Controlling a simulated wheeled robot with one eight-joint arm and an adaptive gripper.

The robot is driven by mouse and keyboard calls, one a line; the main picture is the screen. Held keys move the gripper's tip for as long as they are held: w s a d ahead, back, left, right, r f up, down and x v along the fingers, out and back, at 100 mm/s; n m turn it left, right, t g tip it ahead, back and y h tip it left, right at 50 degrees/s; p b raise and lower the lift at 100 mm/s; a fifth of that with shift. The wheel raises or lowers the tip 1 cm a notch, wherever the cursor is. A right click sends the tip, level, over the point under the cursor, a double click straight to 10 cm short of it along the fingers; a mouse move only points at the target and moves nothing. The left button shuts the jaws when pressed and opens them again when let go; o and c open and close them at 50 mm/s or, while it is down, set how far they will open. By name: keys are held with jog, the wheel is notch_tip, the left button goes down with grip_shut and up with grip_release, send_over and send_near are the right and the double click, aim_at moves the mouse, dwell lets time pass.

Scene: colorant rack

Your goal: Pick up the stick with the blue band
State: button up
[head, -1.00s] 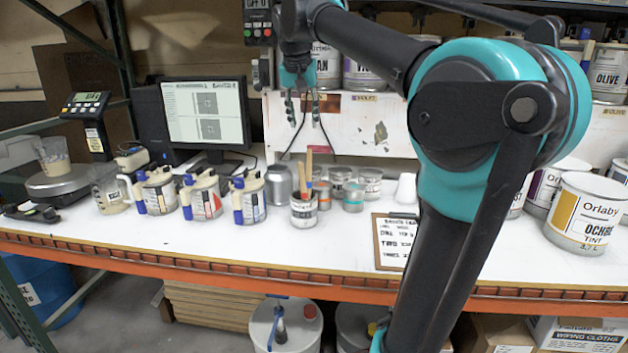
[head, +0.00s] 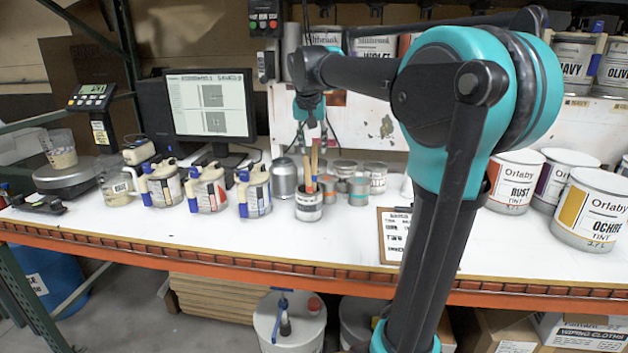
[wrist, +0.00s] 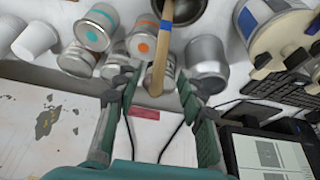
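A wooden stick with a blue band (wrist: 161,52) stands in an open can; its free end lies between my gripper's fingers in the wrist view, with the band nearer the can. In the head view sticks (head: 314,160) rise from the small labelled can (head: 308,207), partly overlapped by my gripper; I cannot make out the band there. My gripper (wrist: 156,80) is open, one finger on each side of the stick, with gaps visible. It also shows in the head view (head: 312,142), pointing down just above the can.
Small metal cans (head: 358,190) and a silver canister (head: 284,177) stand close around the stick can. Several pitchers (head: 208,190) stand to the left, before a monitor (head: 208,106). A clipboard (head: 394,237) lies to the right. The front bench strip is clear.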

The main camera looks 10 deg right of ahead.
aim_at(314, 152)
jog(key=x, duration=0.4)
jog(key=shift+w+d+f, duration=0.15)
jog(key=shift+w, duration=0.1)
grip_shut()
